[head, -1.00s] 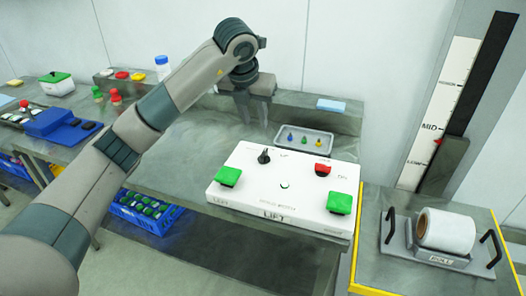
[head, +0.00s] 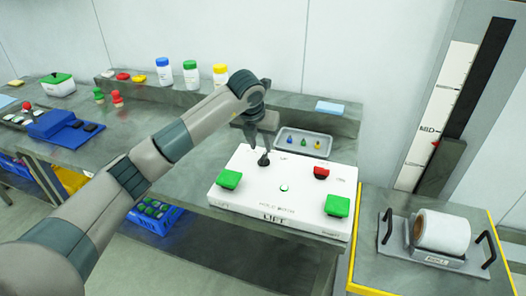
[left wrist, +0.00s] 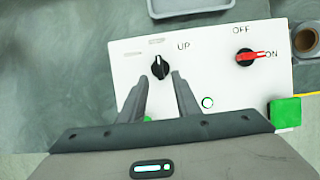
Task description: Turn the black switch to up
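The black switch (head: 264,161) is a small knob on the back left of the white control box (head: 240,201). In the left wrist view the black switch (left wrist: 160,67) has a pale mark pointing roughly to the picture's top, and the "UP" label is to its upper right. My left gripper (head: 262,146) is above the switch, pointing down. In the left wrist view my left gripper (left wrist: 160,82) is open, its two fingertips apart with the switch just beyond the gap. I cannot tell whether a finger touches it. My right gripper is not in view.
A red switch (head: 321,172), by "ON" and "OFF" labels, and two green buttons (head: 229,179) (head: 338,205) are on the box. A grey tray (head: 326,152) lies behind it. A roll on a handled carrier (head: 430,259) stands right, near a tall scale (head: 438,110).

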